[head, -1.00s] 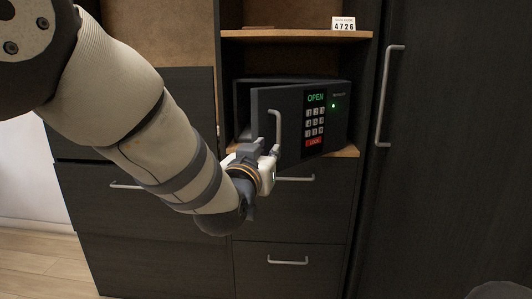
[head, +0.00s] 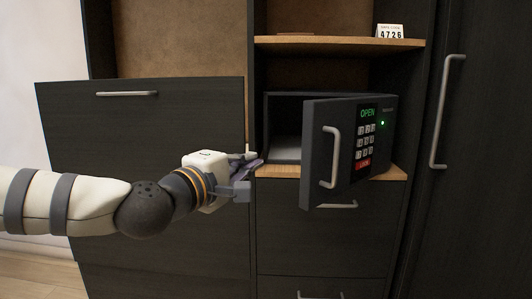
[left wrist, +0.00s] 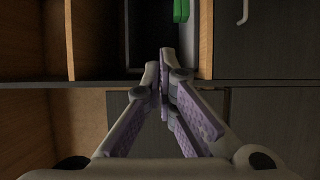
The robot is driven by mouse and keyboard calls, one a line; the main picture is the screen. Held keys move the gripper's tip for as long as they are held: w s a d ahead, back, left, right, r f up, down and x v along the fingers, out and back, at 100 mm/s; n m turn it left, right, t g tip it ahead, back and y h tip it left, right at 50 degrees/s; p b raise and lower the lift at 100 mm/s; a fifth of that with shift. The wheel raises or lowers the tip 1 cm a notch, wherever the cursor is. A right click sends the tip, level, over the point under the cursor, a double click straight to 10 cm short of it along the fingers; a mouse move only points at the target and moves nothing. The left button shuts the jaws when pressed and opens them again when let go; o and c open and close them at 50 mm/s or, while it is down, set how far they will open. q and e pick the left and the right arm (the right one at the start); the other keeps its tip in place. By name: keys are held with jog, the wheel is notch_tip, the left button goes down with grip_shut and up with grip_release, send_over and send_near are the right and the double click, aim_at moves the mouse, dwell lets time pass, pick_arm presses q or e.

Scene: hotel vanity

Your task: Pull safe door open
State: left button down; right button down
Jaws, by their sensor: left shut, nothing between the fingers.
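The dark grey safe (head: 283,112) sits on a wooden shelf, and its door (head: 345,185) stands partly open, swung out toward me with its hinge at the right. The door carries a light grey bar handle (head: 331,157), a keypad (head: 366,142) and a green OPEN display (head: 368,113). My left gripper (head: 250,172) is shut and empty, in front of the cabinet's left side near the shelf edge, apart from the door and left of its handle. In the left wrist view its fingers (left wrist: 164,62) meet below a dark opening. My right gripper is not in view.
The wooden shelf (head: 280,171) is under the safe. A higher shelf (head: 340,42) bears a card reading 4726 (head: 390,31). Drawer handles (head: 127,93) and a tall door handle (head: 447,112) stick out. The space left of the safe door's free edge is open.

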pick_arm(q)
jog(key=w+d, duration=0.6)
jog(key=d, duration=0.1)
jog(key=shift+d+r+p, duration=0.15)
jog(key=shift+d+p, duration=0.15)
jog(key=shift+p, duration=0.15)
jog(key=shift+d, duration=0.1)
